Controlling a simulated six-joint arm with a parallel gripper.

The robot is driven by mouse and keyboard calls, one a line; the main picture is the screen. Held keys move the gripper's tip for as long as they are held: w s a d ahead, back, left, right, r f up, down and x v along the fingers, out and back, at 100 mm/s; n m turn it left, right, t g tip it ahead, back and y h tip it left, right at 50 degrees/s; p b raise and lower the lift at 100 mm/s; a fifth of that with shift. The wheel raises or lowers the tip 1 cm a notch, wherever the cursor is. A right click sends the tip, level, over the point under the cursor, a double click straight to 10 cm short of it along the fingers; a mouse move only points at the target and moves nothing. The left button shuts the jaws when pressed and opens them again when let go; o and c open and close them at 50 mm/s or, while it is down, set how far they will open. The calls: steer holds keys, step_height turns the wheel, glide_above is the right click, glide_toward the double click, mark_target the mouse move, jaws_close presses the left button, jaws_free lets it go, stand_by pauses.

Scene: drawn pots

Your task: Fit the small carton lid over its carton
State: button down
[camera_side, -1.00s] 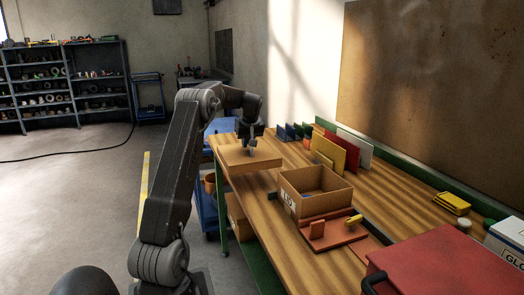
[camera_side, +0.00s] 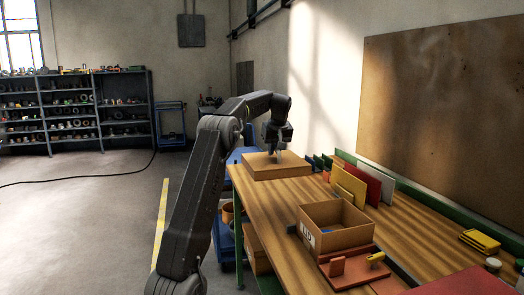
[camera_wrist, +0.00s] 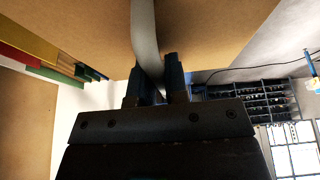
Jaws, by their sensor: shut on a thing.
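The carton lid (camera_side: 262,168) is a flat tan box-like cover, held level in the air above the far end of the bench. My gripper (camera_side: 279,154) is shut on the upright part on its top. In the wrist view the lid's broad tan face (camera_wrist: 70,25) fills the top, and a pale grey strip (camera_wrist: 145,35) runs between the blue fingers of my gripper (camera_wrist: 154,72). The open carton (camera_side: 345,238) stands on the bench, nearer the camera and to the right of the lid, with a marked label on its side. Something blue shows inside it; most of its floor is hidden.
A red-brown board (camera_side: 347,267) with a block and a yellow handle lies just in front of the carton. Upright coloured panels (camera_side: 365,183) stand behind it. Yellow trays (camera_side: 480,241) lie at the right. Bare bench top (camera_side: 262,205) lies left of the carton.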

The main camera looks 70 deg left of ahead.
mark_target(309, 165)
steer(key=w+d, duration=0.6)
steer(key=d, duration=0.1)
steer(key=w+d, duration=0.2)
steer(key=d, duration=0.2)
steer(key=shift+w+d, duration=0.25)
steer(key=shift+w, duration=0.15)
steer(key=w+d, duration=0.4)
steer(key=d, duration=0.6)
steer(key=shift+w+a+f, duration=0.1)
steer(key=shift+a+f, duration=0.05)
steer(key=shift+f, duration=2.35)
steer(key=shift+f, duration=0.1)
steer(key=shift+f, duration=2.8)
steer(key=shift+f, duration=0.6)
steer(key=c, duration=1.1)
jaws_free()
steer(key=shift+o, duration=0.2)
